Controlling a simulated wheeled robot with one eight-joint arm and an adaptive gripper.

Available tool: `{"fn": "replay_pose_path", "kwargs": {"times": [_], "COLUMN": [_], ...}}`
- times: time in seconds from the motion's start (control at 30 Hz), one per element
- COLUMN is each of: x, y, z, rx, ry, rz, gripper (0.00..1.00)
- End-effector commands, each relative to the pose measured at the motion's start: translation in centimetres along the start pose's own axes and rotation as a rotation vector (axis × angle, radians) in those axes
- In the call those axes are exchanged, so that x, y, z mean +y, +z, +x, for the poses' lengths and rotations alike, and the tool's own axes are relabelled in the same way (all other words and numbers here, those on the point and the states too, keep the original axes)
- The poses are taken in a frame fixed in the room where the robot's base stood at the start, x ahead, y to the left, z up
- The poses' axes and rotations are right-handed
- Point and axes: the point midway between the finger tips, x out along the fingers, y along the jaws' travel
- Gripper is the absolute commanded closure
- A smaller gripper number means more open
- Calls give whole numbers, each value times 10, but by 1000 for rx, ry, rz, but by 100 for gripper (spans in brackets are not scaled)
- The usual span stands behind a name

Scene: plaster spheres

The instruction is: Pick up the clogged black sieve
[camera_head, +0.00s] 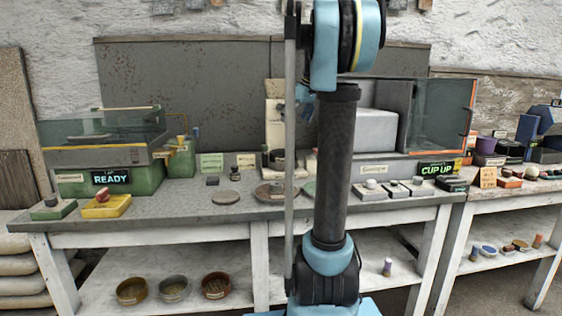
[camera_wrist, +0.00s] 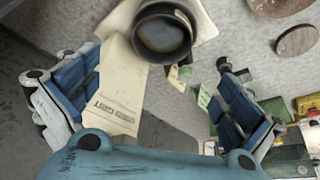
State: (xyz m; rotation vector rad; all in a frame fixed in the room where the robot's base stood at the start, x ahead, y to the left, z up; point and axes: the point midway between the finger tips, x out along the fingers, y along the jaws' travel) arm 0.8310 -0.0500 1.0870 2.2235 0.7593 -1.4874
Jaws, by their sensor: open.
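A round black vessel, which looks like the black sieve (camera_wrist: 140,37), sits on a cream stand (camera_wrist: 203,16) in the wrist view. A dull grey-brown surface shows inside its rim. In the head view the dark sieve (camera_head: 277,160) is at the back middle of the bench, partly hidden by my arm. My gripper (camera_wrist: 157,68) is open, its blue fingers spread wide, with the sieve beyond the fingertips and apart from them. In the head view my gripper (camera_head: 303,94) shows only partly behind my arm, above the sieve.
Round discs (camera_head: 226,197) lie on the bench. A green READY machine (camera_head: 70,182) stands left, a grey CUP UP unit (camera_head: 378,130) right. Several other sieves (camera_head: 174,289) are on the lower shelf.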

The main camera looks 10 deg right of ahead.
Motion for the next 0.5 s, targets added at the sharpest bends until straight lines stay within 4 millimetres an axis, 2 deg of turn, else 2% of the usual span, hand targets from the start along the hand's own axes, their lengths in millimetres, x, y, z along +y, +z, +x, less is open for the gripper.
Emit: {"fn": "replay_pose_path", "kwargs": {"times": [0.5], "x": [-8], "y": [-7], "z": [88], "rx": [0], "ry": [-6], "rz": [-14], "gripper": [0]}}
